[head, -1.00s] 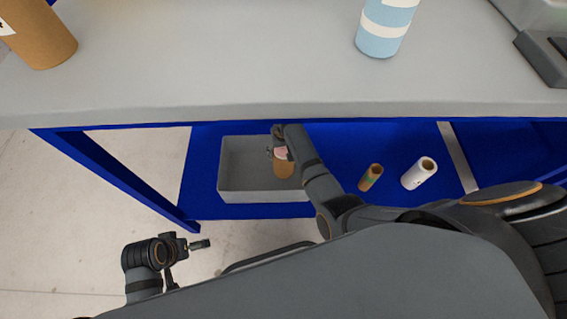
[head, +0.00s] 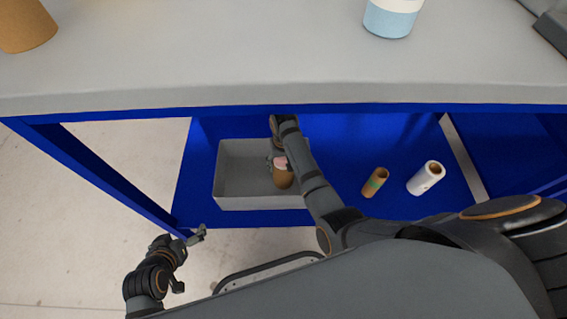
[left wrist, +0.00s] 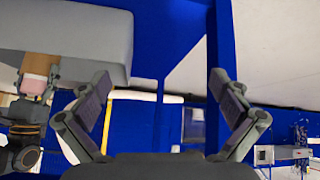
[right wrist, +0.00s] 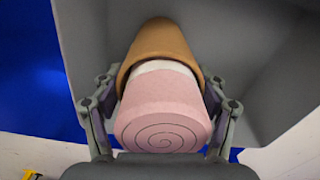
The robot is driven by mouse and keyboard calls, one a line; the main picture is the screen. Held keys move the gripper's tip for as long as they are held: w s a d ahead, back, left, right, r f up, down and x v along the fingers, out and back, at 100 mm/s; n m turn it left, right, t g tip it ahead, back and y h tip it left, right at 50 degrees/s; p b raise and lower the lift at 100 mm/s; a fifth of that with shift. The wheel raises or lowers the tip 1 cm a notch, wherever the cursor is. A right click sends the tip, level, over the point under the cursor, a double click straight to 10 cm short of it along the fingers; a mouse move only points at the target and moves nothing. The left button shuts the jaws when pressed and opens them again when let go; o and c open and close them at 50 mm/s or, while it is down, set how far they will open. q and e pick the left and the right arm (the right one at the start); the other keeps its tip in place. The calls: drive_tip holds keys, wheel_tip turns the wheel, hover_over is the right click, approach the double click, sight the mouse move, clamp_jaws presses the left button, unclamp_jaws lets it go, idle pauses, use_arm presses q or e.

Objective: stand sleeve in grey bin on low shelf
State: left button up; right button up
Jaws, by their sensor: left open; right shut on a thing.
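The sleeve is a brown cardboard tube (head: 283,180) with a rolled pink foam plug in one end. It shows large in the right wrist view (right wrist: 160,50), with the pink spiral end (right wrist: 162,125) toward the camera. My right gripper (head: 276,160) is shut on it, its fingers on either side. The sleeve is in or just over the right part of the grey bin (head: 240,195) on the blue low shelf (head: 335,160); I cannot tell whether it touches the floor. My left gripper (head: 202,233) is open and empty, left of and below the shelf's front edge.
The grey tabletop (head: 220,65) overhangs the shelf, carrying a brown cylinder (head: 25,25) and a blue-and-white cylinder (head: 389,20). A blue leg (head: 95,178) stands left.

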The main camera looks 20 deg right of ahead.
use_arm(q)
drive_tip(key=shift+s+f, duration=0.1)
use_arm(e)
drive_tip(key=o, duration=1.6)
drive_tip(key=shift+r, duration=0.25)
wheel_tip(320, 180, up, 11)
drive_tip(key=p, duration=0.5)
drive_tip(key=shift+p, duration=0.35)
use_arm(q)
drive_tip(key=s+a+r+g, duration=0.1)
drive_tip(key=s+r+g, duration=0.1)
drive_tip(key=s+g, duration=0.3)
drive_tip(key=shift+s+a+r+y, duration=0.3)
drive_tip(key=shift+s+y, duration=0.1)
drive_tip(key=shift+s, duration=0.3)
use_arm(e)
drive_tip(key=shift+r, duration=0.35)
use_arm(q)
drive_tip(key=shift+f, duration=0.1)
